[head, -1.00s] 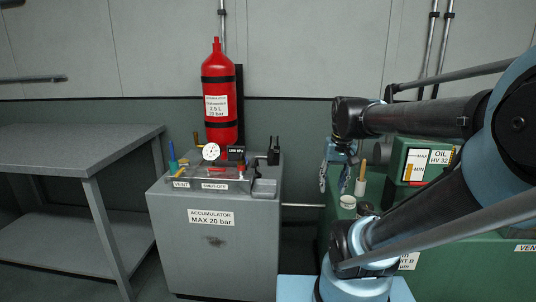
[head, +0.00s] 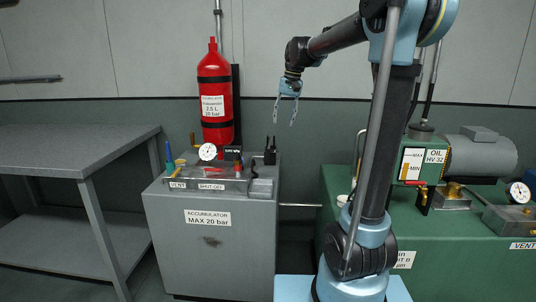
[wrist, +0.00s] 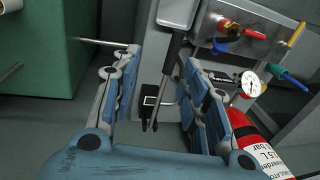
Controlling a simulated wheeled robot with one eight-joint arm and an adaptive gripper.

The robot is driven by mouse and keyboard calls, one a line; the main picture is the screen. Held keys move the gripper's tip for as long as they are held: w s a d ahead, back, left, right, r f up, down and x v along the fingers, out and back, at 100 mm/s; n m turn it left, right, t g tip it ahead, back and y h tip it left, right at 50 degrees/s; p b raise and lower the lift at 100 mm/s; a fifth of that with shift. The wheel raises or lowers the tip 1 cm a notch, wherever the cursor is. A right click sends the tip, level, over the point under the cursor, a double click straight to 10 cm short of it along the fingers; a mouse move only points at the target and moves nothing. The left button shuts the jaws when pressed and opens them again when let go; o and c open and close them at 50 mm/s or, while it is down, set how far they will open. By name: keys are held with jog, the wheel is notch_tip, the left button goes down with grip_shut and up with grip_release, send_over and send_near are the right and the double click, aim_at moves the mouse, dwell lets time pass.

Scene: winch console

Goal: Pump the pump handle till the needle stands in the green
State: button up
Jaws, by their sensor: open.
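A grey cabinet (head: 210,250) marked "ACCUMULATOR MAX 20 bar" carries the console. A round white gauge (head: 207,151) stands on it and shows in the wrist view (wrist: 250,83); its needle and green zone are too small to read. A dark upright piece (head: 270,152), apparently the pump handle, stands at the console's right end. In the wrist view a long grey-black bar (wrist: 173,65), likely this handle, runs between my fingers as seen, without visible contact. My gripper (head: 285,112) is open and empty, pointing down above the cabinet's right side; its fingers flank the wrist view (wrist: 160,65).
A red cylinder (head: 217,95) stands behind the console. Coloured valve handles, including a blue one (head: 169,152), lie left of the handle. A grey bench (head: 75,140) is at left. A green oil unit (head: 450,260) with a second gauge (head: 519,192) is at right.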

aim_at(268, 152)
jog(key=w+a, duration=0.3)
jog(key=w, duration=0.1)
jog(key=a+f, duration=0.1)
jog(key=f, duration=0.4)
jog(key=a+f, duration=0.1)
jog(key=f, duration=0.5)
jog(key=a+f, duration=0.1)
jog(key=f, duration=0.4)
jog(key=shift+s+a+f, duration=0.15)
jog(key=shift+a+f, duration=0.05)
jog(key=shift+a, duration=0.05)
jog(key=shift+c, duration=0.2)
grip_shut()
